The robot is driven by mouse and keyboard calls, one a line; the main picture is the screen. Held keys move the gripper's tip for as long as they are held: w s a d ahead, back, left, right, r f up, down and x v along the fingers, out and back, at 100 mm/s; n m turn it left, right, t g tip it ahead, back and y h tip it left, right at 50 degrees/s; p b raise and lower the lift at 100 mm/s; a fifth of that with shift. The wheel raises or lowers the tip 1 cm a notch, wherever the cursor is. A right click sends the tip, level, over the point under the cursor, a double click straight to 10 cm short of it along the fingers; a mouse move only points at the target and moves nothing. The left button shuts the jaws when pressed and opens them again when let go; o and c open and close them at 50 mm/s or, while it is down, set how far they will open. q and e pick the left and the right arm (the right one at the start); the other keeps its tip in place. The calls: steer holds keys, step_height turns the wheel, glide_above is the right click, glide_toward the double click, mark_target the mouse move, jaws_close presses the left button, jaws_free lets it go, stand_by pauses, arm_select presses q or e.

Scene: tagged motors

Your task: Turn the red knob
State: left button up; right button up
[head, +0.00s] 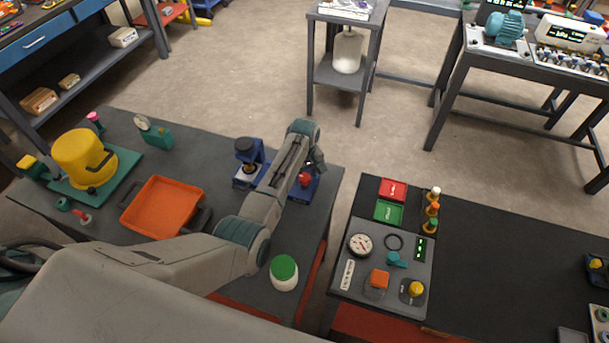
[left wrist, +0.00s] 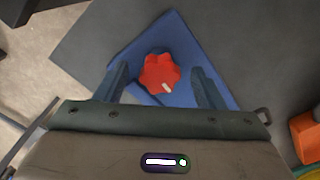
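The red knob (head: 305,179) sits on a blue base (head: 301,194) near the right edge of the left table, partly hidden by my left arm. In the left wrist view the lobed red knob (left wrist: 160,73), with a white mark on it, lies between the fingers over its blue base (left wrist: 178,38). My left gripper (head: 312,166) is over the knob. Its fingers are open (left wrist: 160,76), one on each side with a gap to the knob; I cannot tell the height left between them. My right gripper is not in view.
A blue device (head: 248,155) stands left of the knob. An orange tray (head: 160,205) and a green-lidded jar (head: 284,273) are on the same table. A control panel (head: 345,255) with an orange button and yellow knob is on the right table, across a gap.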

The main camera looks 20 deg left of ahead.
mark_target(304, 177)
arm_select(q)
steer(key=shift+r, duration=4.05)
steer(key=shift+f, duration=0.1)
